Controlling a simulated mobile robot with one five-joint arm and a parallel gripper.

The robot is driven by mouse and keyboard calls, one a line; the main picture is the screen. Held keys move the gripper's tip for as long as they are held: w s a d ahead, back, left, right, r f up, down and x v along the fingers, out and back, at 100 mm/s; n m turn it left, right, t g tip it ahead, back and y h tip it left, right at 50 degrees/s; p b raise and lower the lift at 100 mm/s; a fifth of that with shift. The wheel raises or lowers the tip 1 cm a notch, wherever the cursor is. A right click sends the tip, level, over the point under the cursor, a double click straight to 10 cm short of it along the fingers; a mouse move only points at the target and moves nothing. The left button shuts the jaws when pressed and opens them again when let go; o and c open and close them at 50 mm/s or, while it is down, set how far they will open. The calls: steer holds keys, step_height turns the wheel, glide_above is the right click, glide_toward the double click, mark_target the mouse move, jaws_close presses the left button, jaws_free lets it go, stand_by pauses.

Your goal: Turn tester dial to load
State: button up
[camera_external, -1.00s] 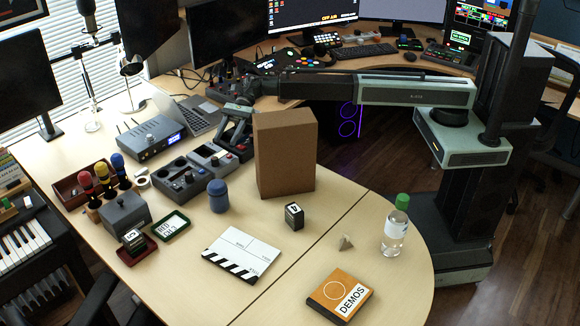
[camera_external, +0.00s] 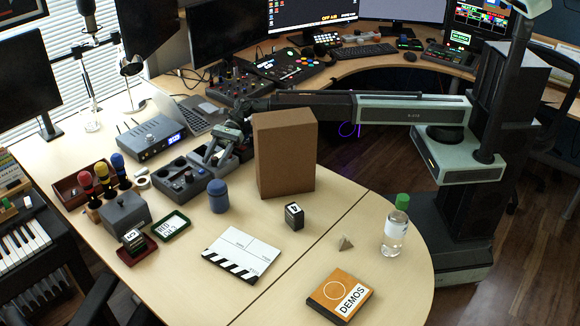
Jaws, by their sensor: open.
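A row of low grey desk units (camera_external: 187,190) stands left of the cardboard box. The left one has round wells and small controls on its top; I cannot tell which control is the tester dial. My gripper (camera_external: 214,158) is open and tilted down over the right-hand unit (camera_external: 199,171), left of the cardboard box. Its fingers hide part of that unit's top. I cannot tell whether they touch anything, and I cannot read the dial's setting or its load mark.
A tall cardboard box (camera_external: 284,155) stands close to the right of my gripper. A blue canister (camera_external: 218,196) stands in front of the units. A blue-lit box (camera_external: 152,138) and a laptop (camera_external: 183,114) lie behind left. The clapperboard (camera_external: 242,254) lies nearer the front.

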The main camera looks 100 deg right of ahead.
steer(key=shift+a, duration=0.15)
steer(key=shift+c, duration=0.4)
jaws_close()
steer(key=shift+m+t+h, duration=0.3)
steer(key=shift+m+t, duration=0.1)
steer(key=m+t+h, duration=0.2)
steer(key=shift+s+a+m+t, duration=0.1)
steer(key=shift+s+m+t, duration=0.05)
steer(key=shift+m+t, duration=0.25)
steer(key=m+t+h, duration=0.1)
steer(key=m+h, duration=0.1)
steer(key=m+t+h, duration=0.2)
steer(key=m+h, duration=0.1)
steer(key=shift+w, duration=0.2)
steer(key=shift+m+h, duration=0.4)
steer(key=shift+h, duration=0.1)
